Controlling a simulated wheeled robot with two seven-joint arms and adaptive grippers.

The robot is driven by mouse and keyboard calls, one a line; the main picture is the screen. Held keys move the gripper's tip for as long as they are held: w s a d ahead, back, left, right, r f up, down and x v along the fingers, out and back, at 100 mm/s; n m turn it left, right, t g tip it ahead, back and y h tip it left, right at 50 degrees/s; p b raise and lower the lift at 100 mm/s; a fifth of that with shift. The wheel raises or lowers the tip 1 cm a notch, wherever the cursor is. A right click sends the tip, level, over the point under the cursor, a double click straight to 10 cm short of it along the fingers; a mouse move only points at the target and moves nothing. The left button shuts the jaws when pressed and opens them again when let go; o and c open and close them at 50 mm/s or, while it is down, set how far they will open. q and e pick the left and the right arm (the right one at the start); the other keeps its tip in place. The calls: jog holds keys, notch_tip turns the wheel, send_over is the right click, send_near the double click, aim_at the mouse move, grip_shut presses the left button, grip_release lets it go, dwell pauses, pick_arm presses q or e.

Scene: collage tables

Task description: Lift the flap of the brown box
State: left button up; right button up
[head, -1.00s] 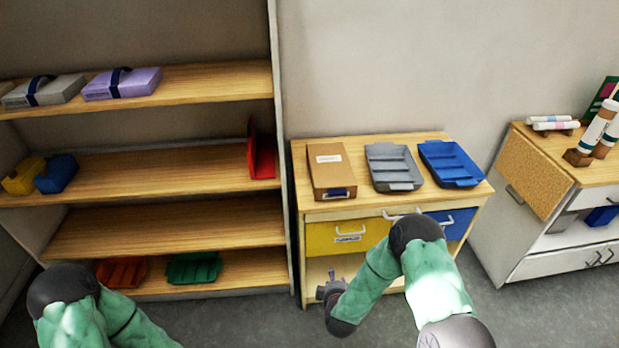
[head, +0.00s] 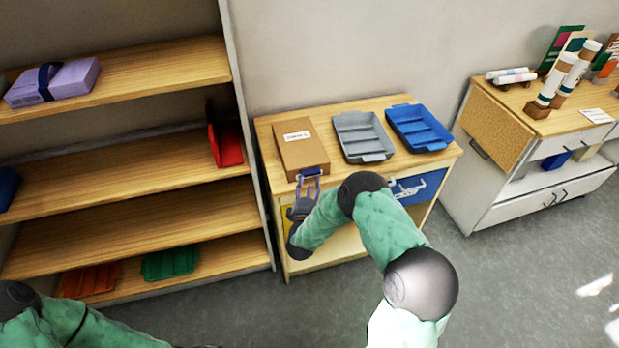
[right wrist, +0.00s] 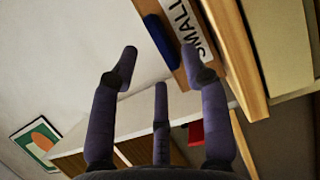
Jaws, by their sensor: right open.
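The brown box (head: 302,151) lies on the small wooden-topped cabinet, with a white label on top. My right gripper (head: 309,178) is open and empty just in front of the box's near end and partly hides it. In the right wrist view, the brown box (right wrist: 149,7) is ahead, with a blue tab (right wrist: 160,40) and a white label reading "SMALL" on it. The spread purple fingers of my right gripper (right wrist: 157,62) point toward that face. Contact cannot be told. My left arm shows at the lower left; its gripper is not clearly visible.
A grey tray (head: 362,137) and a blue tray (head: 419,127) lie right of the box on the cabinet top (head: 385,167). A blue drawer (head: 420,187) is below. A tall shelf (head: 130,165) stands left, and a white cabinet (head: 545,160) right.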

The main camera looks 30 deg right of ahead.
aim_at(311, 175)
jog(key=shift+x, duration=2.2)
grip_shut()
